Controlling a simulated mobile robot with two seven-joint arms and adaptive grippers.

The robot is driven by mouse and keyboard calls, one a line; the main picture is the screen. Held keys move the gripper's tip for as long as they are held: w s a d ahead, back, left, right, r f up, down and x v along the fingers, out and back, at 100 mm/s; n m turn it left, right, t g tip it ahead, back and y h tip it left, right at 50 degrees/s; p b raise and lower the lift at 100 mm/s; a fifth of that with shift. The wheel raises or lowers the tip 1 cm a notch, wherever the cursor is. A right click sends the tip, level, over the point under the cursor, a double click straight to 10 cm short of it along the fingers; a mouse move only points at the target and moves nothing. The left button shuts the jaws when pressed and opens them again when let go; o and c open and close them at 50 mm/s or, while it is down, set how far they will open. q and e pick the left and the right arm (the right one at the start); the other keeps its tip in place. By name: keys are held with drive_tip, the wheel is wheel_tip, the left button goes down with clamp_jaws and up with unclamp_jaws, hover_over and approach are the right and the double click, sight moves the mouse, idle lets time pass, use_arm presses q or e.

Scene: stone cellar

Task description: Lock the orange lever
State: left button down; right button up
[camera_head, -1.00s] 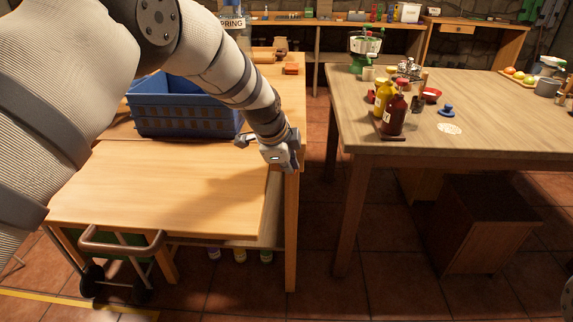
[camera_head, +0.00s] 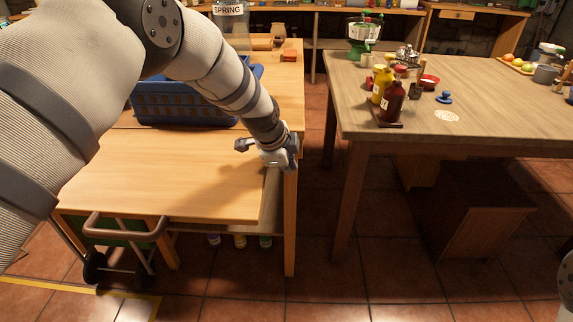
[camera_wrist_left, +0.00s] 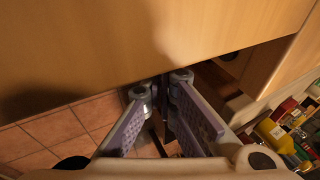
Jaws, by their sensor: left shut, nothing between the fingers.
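I cannot make out an orange lever in either view. My left gripper (camera_head: 276,157) is at the right front edge of the pale wooden table (camera_head: 170,185), beside the corner above the table leg. In the left wrist view my left gripper (camera_wrist_left: 161,84) points at the wooden table edge (camera_wrist_left: 130,45), its two purple-padded fingers angled toward each other with nothing seen held. A dark narrow part shows between and beyond the fingers, too unclear to name. My right gripper is not in view.
A blue crate (camera_head: 185,108) stands behind on the pale table. A cart handle (camera_head: 125,228) juts out at its front. A second table (camera_head: 500,95) on the right holds bottles (camera_head: 391,103) and a red bowl (camera_head: 429,81). Tiled floor lies between the tables.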

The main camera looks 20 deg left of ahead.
use_arm(q)
drive_tip(key=shift+r, duration=0.15)
drive_tip(key=shift+r, duration=0.7)
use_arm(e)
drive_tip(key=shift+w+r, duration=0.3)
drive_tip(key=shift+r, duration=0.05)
use_arm(q)
drive_tip(key=s+r+p, duration=0.4)
drive_tip(key=s+r, duration=0.5)
drive_tip(key=s, duration=0.1)
drive_tip(key=shift+s+r+p, duration=0.15)
drive_tip(key=shift+r+p, duration=0.05)
drive_tip(key=shift+p, duration=0.1)
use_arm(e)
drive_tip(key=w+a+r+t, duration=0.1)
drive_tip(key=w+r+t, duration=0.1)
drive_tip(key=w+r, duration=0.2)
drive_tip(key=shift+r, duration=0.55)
use_arm(q)
drive_tip(key=shift+d, duration=0.1)
